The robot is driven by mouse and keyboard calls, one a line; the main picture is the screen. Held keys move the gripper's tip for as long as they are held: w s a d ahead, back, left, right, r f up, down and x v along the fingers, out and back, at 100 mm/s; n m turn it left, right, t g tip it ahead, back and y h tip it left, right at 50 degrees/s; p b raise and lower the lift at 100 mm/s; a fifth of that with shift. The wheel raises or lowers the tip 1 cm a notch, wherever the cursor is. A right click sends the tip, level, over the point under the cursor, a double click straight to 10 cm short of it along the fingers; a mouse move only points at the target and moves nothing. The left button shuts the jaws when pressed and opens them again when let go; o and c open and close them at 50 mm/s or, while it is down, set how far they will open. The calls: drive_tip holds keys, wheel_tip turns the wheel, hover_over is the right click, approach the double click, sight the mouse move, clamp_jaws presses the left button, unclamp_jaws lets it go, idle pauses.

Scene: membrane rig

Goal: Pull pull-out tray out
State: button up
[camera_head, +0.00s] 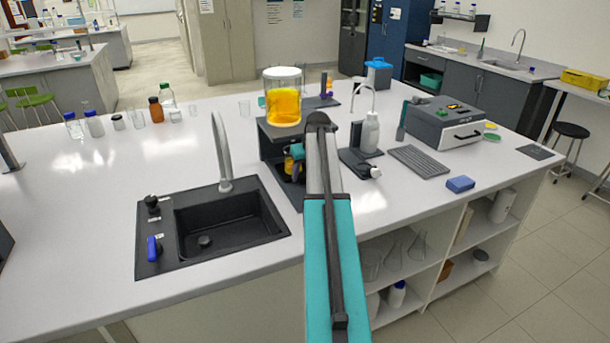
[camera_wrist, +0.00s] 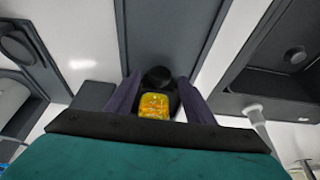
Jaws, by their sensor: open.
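The black rig stand (camera_head: 268,148) sits on the bench right of the sink, with a clear jar of yellow-orange liquid (camera_head: 283,105) on its top. My arm hides the stand's right part. I cannot clearly make out the pull-out tray; a flat dark grey panel (camera_wrist: 165,35) in the wrist view may be part of it or of the stand. My gripper (camera_wrist: 158,88) is open, its dark fingers on either side of a black round knob-like part (camera_wrist: 158,75) and a small yellow-orange item (camera_wrist: 154,106). I cannot tell whether the fingers touch them.
The black sink (camera_head: 225,222) with its tall tap (camera_head: 221,150) lies left of the stand. A white wash bottle (camera_head: 370,133), a keyboard-like grey pad (camera_head: 418,161) and a grey instrument (camera_head: 445,122) stand to the right. Bare bench lies left of the sink.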

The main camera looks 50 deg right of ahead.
drive_tip(key=shift+x, duration=1)
clamp_jaws()
